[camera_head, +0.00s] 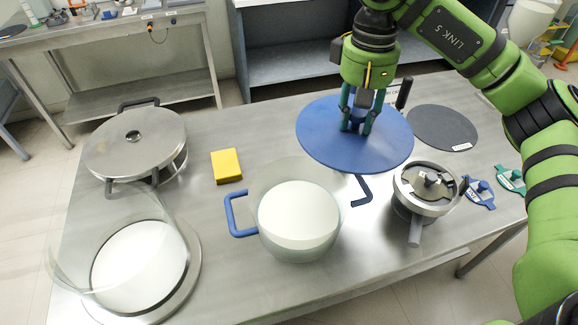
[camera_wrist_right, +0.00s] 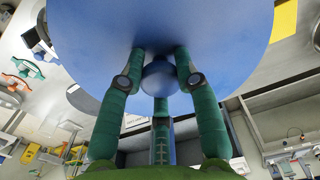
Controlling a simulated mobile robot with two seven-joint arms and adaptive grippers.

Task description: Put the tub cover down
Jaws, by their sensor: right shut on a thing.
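The tub cover is a flat blue disc (camera_head: 320,137) with a knob in its middle. My right gripper (camera_head: 356,122) is shut on that knob and holds the cover above the table. In the right wrist view the blue cover (camera_wrist_right: 225,25) fills the top, with the green fingers around its round knob (camera_wrist_right: 160,76). The clear tub (camera_head: 298,216) with blue handles and white contents stands open in front of the cover, to its lower left. The cover hides part of the table and the tub's far right side. My left gripper is not in view.
A steel lidded pot (camera_head: 136,148), a yellow block (camera_head: 226,166) and a large glass vessel (camera_head: 138,262) are on the left. A clamped steel pot (camera_head: 426,192) stands right of the tub. A bare dark round mat (camera_head: 442,128) lies at the back right, near blue (camera_head: 479,196) and green (camera_head: 510,179) tagged pieces.

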